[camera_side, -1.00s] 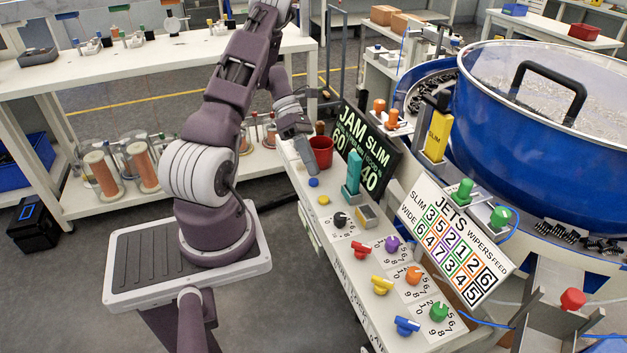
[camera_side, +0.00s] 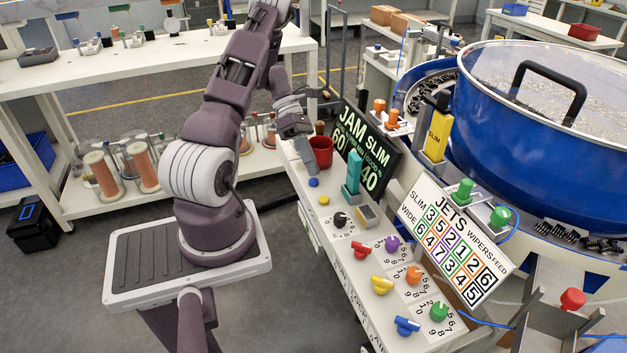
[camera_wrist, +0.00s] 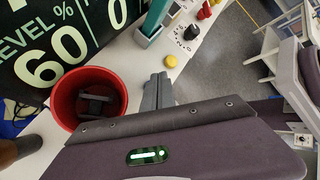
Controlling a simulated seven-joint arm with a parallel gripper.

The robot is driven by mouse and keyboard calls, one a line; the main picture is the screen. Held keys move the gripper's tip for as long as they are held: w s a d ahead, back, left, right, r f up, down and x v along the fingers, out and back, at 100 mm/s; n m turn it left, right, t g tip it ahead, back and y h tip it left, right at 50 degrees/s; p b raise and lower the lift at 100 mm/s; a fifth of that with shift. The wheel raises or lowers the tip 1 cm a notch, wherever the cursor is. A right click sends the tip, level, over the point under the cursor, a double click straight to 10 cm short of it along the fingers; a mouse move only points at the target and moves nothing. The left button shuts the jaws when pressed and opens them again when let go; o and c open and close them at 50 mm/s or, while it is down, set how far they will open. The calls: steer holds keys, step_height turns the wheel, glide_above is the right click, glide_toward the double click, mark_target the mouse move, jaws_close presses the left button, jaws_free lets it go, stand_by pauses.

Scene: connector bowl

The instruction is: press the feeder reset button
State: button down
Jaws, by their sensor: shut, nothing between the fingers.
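A blue button (camera_side: 313,182) and a yellow button (camera_side: 323,199) sit on the white panel at the left end of the row of controls. No label I can read marks either as the feeder reset button. My gripper (camera_side: 308,160) points down, its shut, empty fingertips close to the blue button; I cannot tell whether they touch it. In the wrist view my gripper (camera_wrist: 158,77) shows shut fingers just left of and below the yellow button (camera_wrist: 171,61). The blue button is not visible there, likely behind the fingers.
A red cup (camera_side: 321,152) holding dark parts stands right beside my gripper. Behind are the black JAM display (camera_side: 366,150) and a teal lever (camera_side: 353,173). Several coloured knobs and the JETS card (camera_side: 455,238) lie further along. The blue bowl (camera_side: 540,130) stands at right.

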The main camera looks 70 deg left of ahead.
mark_target(311, 179)
stand_by(0.8)
steer(key=shift+f, duration=0.4)
steer(key=shift+f, duration=0.4)
stand_by(0.4)
steer(key=shift+d+f, duration=0.1)
steer(key=shift+f, duration=0.3)
stand_by(0.4)
steer(key=shift+r, duration=1.05)
steer(key=shift+r, duration=0.1)
steer(key=shift+r, duration=2.45)
